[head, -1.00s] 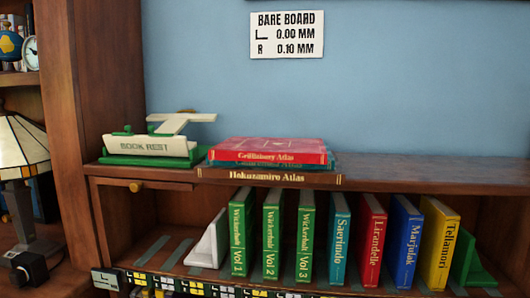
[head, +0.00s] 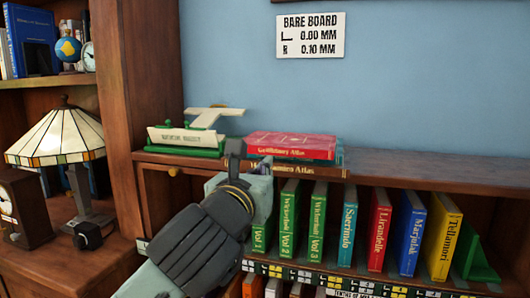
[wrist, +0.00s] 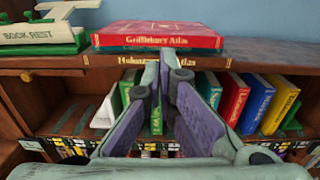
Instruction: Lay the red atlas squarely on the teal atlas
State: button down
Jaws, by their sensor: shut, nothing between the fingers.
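The red atlas (head: 292,146), lettered Grifflisbury Atlas, lies flat on top of the teal atlas (wrist: 130,49). Only a thin teal edge shows beneath it, and the two look roughly aligned; I cannot tell if they are exactly square. The teal atlas rests on a brown atlas (wrist: 200,61), lettered Hokuzamiro Atlas, on the bookcase top. My gripper (wrist: 160,70) is shut and empty, in front of the stack and below the red atlas in the wrist view. In the head view my gripper (head: 234,150) shows left of the stack and hides part of the brown atlas.
A white and green book rest (head: 187,137) stands left of the stack. A lamp (head: 62,140) and a small clock stand at the left. The bookcase top (head: 430,168) is clear to the right of the stack.

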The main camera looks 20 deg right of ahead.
aim_at(283, 149)
jog(key=p+x, duration=0.2)
jog(key=x, duration=0.5)
jog(key=p+x, duration=0.3)
jog(key=x, duration=0.4)
jog(key=shift+f, duration=0.2)
jog(key=shift+w, duration=0.1)
